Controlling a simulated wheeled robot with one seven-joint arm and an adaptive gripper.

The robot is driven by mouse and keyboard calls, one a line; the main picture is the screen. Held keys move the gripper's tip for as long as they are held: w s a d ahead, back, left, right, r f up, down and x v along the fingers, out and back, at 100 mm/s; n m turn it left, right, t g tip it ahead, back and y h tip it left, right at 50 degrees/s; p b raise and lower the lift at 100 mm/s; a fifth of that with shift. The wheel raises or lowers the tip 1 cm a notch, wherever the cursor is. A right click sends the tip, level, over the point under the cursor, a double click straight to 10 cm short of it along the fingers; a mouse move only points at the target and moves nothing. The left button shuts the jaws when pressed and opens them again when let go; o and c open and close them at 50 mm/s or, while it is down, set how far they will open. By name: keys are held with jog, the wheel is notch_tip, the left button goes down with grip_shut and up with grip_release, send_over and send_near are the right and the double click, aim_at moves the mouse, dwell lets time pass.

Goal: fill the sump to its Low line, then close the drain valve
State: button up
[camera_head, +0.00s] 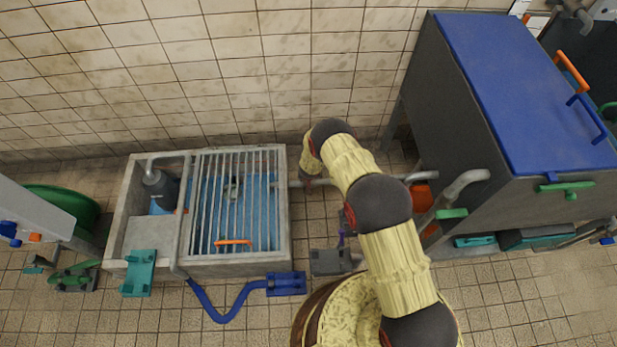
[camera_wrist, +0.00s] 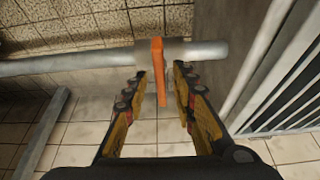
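The concrete sump (camera_head: 282,215) stands against the tiled wall in the head view, with blue water (camera_head: 262,200) under its bar grating. I cannot make out a Low line on it. A grey pipe (camera_head: 292,184) runs from its right side. In the wrist view an orange lever handle (camera_wrist: 158,65) sits across a grey pipe (camera_wrist: 80,62), near its outlet end. My gripper (camera_wrist: 158,92) is open, with one finger on each side of the handle and small gaps between. In the head view my arm hides this handle and most of my gripper.
An orange handle (camera_head: 234,242) lies at the grating's front. A grey pump (camera_head: 160,188) stands in the sump's left part. A blue hose (camera_head: 225,312) curves over the floor in front. A large blue-lidded tank (camera_head: 530,90) stands at right.

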jog(key=shift+r, duration=0.15)
jog(key=v, duration=1.1)
jog(key=shift+s+r, duration=0.25)
jog(key=shift+r, duration=0.05)
dwell(0.4)
